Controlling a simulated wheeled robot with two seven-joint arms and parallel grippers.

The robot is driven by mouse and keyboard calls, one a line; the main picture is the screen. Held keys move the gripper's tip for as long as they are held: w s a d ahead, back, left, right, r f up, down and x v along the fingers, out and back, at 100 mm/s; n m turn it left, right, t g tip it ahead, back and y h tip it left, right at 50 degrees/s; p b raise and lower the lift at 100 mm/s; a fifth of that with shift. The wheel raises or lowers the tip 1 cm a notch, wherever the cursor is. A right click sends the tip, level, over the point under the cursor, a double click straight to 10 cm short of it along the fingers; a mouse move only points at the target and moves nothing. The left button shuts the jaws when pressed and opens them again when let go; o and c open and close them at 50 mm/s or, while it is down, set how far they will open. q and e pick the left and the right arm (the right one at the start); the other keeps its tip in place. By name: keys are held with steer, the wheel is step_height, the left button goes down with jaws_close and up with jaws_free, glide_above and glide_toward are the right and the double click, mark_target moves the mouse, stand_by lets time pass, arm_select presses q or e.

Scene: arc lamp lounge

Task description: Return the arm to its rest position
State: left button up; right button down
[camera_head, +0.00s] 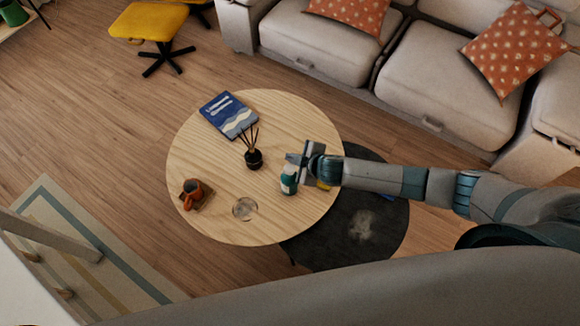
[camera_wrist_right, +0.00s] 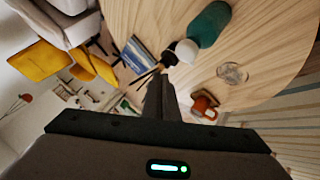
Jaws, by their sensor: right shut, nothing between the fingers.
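My right arm reaches in from the right in the head view. Its gripper (camera_head: 303,160) is over the right part of the round wooden table (camera_head: 215,150), beside a teal bottle (camera_head: 289,183) with a white cap. In the right wrist view the fingers (camera_wrist_right: 160,92) are shut with nothing between them. The bottle (camera_wrist_right: 208,25) lies above and right of the fingers in that view, apart from them. My left gripper is in neither view.
The table holds a blue book (camera_head: 228,113), a reed diffuser (camera_head: 254,158), an orange-brown mug (camera_head: 193,189) and a clear glass (camera_head: 244,208). A lower dark round table (camera_head: 350,230) lies beneath my arm. A sofa (camera_head: 440,95) stands behind; a yellow stool (camera_head: 149,22) is upper left.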

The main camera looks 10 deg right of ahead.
stand_by(0.3)
steer(key=s+a+r+m, duration=0.5)
steer(key=s+a+r, duration=0.1)
steer(key=s, duration=0.5)
steer(key=s+d+r+m+g+h, duration=0.2)
steer(key=s+d+r+m, duration=0.15)
steer(key=s+d, duration=0.6)
steer(key=s+d+r+m+g+h, duration=0.2)
steer(key=s+d+r+m+g, duration=0.3)
steer(key=s, duration=0.7)
step_height(320, 180, down, 35)
steer(key=s+d+n+t+b, duration=0.1)
steer(key=s+n+b, duration=0.1)
steer(key=b, duration=0.2)
steer(key=s+d+f+g+b, duration=0.1)
steer(key=s+d+f+b, duration=0.1)
steer(key=s+f, duration=1.5)
step_height(320, 180, down, 2)
steer(key=shift+s+d+f+b, duration=0.2)
steer(key=shift+d+f+b, duration=0.1)
steer(key=shift+d, duration=0.35)
